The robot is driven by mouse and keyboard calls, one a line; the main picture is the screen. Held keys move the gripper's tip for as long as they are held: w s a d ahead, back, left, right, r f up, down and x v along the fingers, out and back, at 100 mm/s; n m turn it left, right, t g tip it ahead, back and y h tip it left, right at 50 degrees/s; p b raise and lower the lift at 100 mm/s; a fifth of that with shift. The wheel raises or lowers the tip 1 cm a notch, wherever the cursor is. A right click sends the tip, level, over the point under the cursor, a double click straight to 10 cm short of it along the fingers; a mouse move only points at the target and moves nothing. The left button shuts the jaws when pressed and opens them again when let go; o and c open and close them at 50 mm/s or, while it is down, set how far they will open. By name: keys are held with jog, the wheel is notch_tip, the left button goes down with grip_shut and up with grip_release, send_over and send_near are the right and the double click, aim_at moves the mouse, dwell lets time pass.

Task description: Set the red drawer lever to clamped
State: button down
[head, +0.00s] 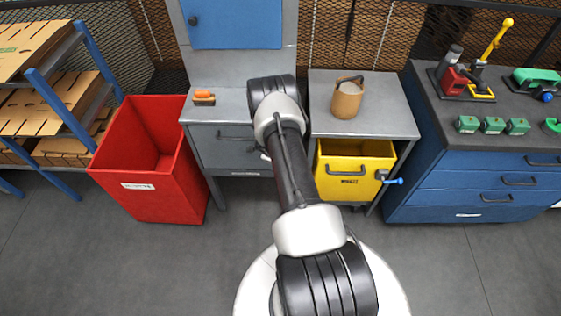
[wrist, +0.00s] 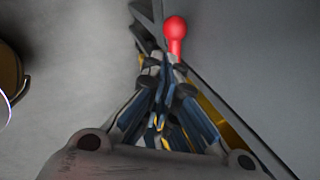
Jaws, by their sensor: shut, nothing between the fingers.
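A lever with a round red knob (wrist: 174,32) shows in the wrist view, its short red stem running down behind my fingers. Its base is hidden, and I cannot tell its setting. My gripper (wrist: 163,62) is shut and empty, its fingertips just below the knob and close to the stem. I cannot tell whether they touch it. In the head view my arm covers the middle of the scene, and neither the red lever nor my fingers can be made out there.
A grey bench (head: 385,90) carries a brown pot (head: 347,98). Below it are a yellow bin (head: 356,176) and a blue-handled lever (head: 393,181). A red bin (head: 150,165) stands left, a blue drawer cabinet (head: 450,189) right. The front floor is clear.

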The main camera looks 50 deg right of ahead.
jog(key=w+a+r+p, duration=0.1)
jog(key=a+r+p, duration=0.1)
jog(key=a+r, duration=0.2)
jog(key=v, duration=0.3)
jog(key=shift+w+d+r, duration=0.2)
jog(key=shift+r, duration=0.3)
jog(key=shift+r, duration=0.1)
